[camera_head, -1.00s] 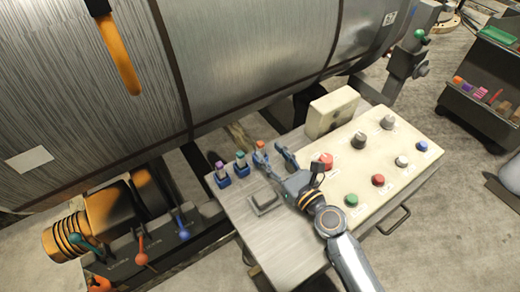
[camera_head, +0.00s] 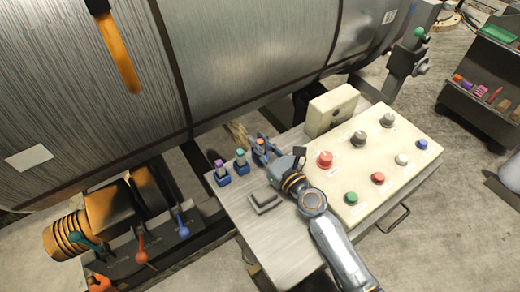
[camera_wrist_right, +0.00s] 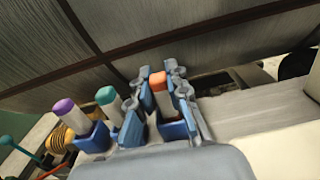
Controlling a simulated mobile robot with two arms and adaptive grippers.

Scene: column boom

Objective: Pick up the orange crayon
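The orange crayon (camera_head: 260,135) has an orange tip and a pale body. It stands upright in a blue holder at the back edge of the metal table (camera_head: 290,235). My right gripper (camera_head: 265,147) is at this crayon, with its fingers on either side of it. In the right wrist view the orange crayon (camera_wrist_right: 158,82) shows between the two fingers of the right gripper (camera_wrist_right: 160,75). The fingers look open, with a small gap at the left of the crayon. The crayon's lower part is partly hidden. My left gripper is not in view.
A teal crayon (camera_head: 240,154) and a purple crayon (camera_head: 219,164) stand in blue holders to the left. A beige control panel (camera_head: 385,150) with knobs and buttons lies on the right. A large metal cylinder (camera_head: 250,60) is behind the table.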

